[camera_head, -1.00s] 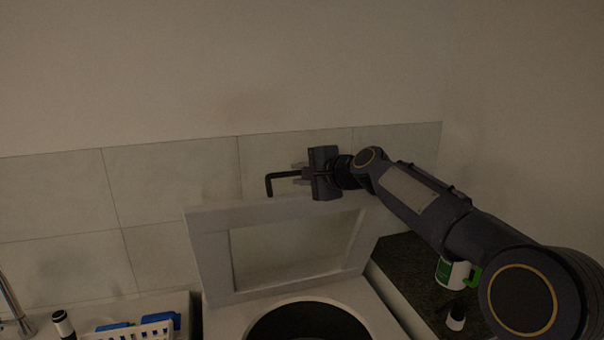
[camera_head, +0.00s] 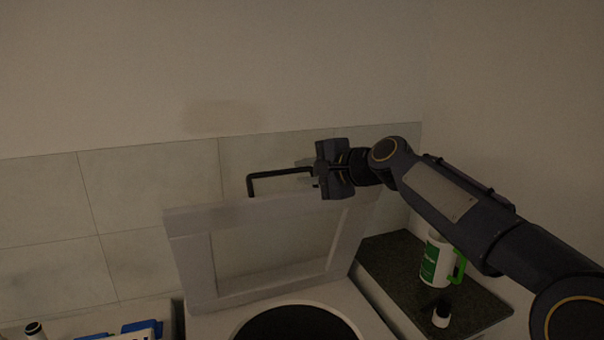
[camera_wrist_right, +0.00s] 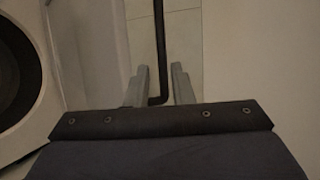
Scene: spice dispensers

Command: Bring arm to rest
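My right gripper (camera_head: 312,172) is at the upper right of the raised lid of a white appliance. In the right wrist view its two grey fingers (camera_wrist_right: 160,85) are apart, one on each side of the lid's black bar handle (camera_wrist_right: 158,45). A gap shows between the handle and each finger, so the gripper is open and holds nothing. The handle (camera_head: 282,173) also shows in the head view, running along the lid's top edge (camera_head: 235,213). The handle's right end is hidden behind the gripper. My left gripper is not in view.
The lid stands tilted up over the appliance's round dark opening (camera_head: 295,325). On the dark counter (camera_head: 390,255) at right stand a white and green mug (camera_head: 434,262) and a small dark-capped jar (camera_head: 441,316). A tiled wall (camera_head: 150,175) is close behind. The space above the lid is clear.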

